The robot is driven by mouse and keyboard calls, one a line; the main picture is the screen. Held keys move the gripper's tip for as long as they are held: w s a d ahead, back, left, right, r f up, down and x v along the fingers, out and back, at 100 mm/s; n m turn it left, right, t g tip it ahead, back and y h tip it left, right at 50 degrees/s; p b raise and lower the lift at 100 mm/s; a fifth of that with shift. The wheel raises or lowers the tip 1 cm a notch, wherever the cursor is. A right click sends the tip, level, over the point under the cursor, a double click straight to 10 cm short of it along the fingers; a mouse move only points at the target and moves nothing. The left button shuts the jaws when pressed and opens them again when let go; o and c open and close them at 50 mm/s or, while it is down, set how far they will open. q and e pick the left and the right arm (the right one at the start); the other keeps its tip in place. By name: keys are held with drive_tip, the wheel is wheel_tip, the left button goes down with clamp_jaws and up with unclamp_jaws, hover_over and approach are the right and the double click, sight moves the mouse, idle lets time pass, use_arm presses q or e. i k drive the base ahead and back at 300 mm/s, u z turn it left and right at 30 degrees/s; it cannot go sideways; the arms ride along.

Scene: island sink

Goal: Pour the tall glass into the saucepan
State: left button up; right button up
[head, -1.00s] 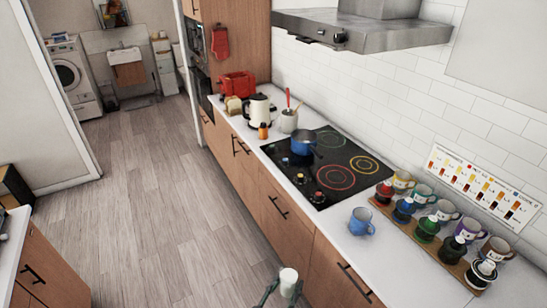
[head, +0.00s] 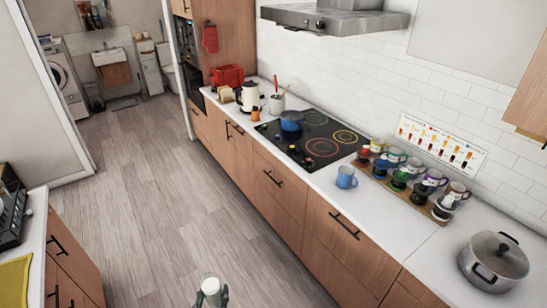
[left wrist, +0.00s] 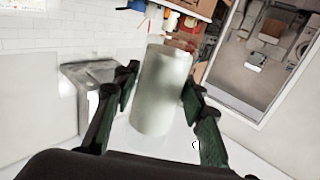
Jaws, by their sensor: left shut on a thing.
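The tall glass (head: 210,288) is clear with pale, milky contents and shows at the bottom edge of the head view. My left gripper (head: 211,297) is shut on it and holds it over the floor, away from the counter. In the left wrist view the glass (left wrist: 160,92) stands between the dark green fingers of the left gripper (left wrist: 160,84). The blue saucepan (head: 291,121) sits on the far left part of the black hob, well ahead of the glass. Its inside is too small to read. My right gripper is not in view.
A blue mug (head: 346,177) stands on the counter before the hob (head: 318,150). A wooden rack (head: 417,205) of several mugs lies right of it. A lidded silver pot (head: 494,261) stands at the right. A range hood (head: 335,19) hangs above. The floor aisle is clear.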

sight(297, 125)
drive_tip(key=u, duration=0.35)
drive_tip(key=i, duration=0.4)
drive_tip(key=u, duration=0.7)
drive_tip(key=i, duration=1.75)
drive_tip(key=z, duration=0.8)
drive_tip(key=i, duration=0.45)
drive_tip(key=z, duration=1)
drive_tip(key=i, duration=0.35)
drive_tip(key=z, duration=0.3)
